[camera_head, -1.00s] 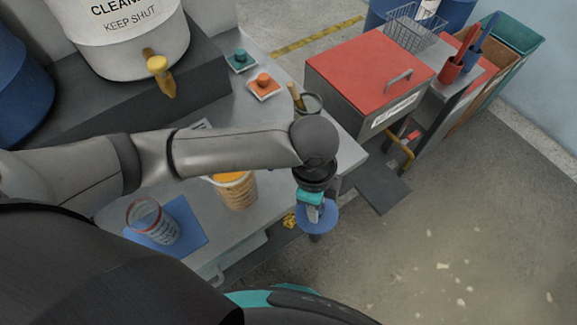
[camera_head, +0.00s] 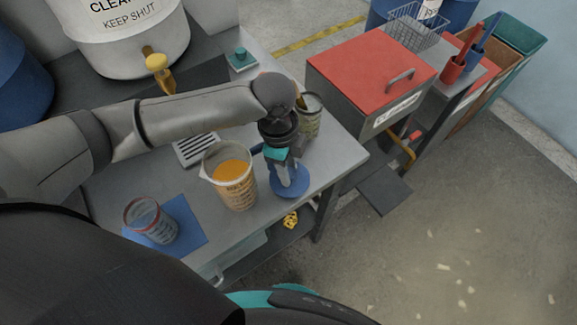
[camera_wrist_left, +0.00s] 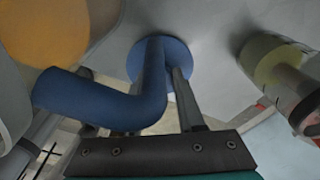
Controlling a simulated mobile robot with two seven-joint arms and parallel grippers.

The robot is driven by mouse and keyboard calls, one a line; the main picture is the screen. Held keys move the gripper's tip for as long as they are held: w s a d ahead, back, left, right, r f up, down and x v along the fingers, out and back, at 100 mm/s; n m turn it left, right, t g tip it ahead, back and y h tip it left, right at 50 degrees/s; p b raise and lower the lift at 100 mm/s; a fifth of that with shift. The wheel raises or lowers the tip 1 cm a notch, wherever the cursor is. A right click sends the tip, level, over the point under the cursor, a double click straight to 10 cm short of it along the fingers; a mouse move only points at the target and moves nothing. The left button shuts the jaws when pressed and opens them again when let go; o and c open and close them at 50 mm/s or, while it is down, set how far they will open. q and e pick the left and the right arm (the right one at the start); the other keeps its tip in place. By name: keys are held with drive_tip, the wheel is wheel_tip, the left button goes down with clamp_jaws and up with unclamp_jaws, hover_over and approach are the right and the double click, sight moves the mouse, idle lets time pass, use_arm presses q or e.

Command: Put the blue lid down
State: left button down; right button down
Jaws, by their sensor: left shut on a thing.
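The blue lid (camera_head: 290,187) is a round disc at the tips of my left gripper (camera_head: 287,172), above the bench's front right part. My left gripper points down and is shut on the lid. In the left wrist view the lid (camera_wrist_left: 172,55) shows beyond the fingers (camera_wrist_left: 168,75), with the grey bench top behind it. I cannot tell whether the lid touches the bench. My right gripper is not in view.
A bent blue bar (camera_wrist_left: 110,103) crosses near the fingers. A glass beaker (camera_head: 150,221) stands on a blue mat (camera_head: 190,217). A grey bench (camera_head: 345,150) ends at right.

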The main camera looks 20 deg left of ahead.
use_arm(q)
drive_tip(key=shift+f, duration=0.15)
drive_tip(key=c, duration=0.5)
unclamp_jaws()
drive_tip(key=r, duration=0.4)
drive_tip(key=a+r+p, duration=0.1)
drive_tip(key=r, duration=0.3)
drive_tip(key=r+p, duration=0.1)
drive_tip(key=r, duration=0.3)
drive_tip(key=shift+a+r, duration=0.1)
drive_tip(key=shift+a, duration=0.1)
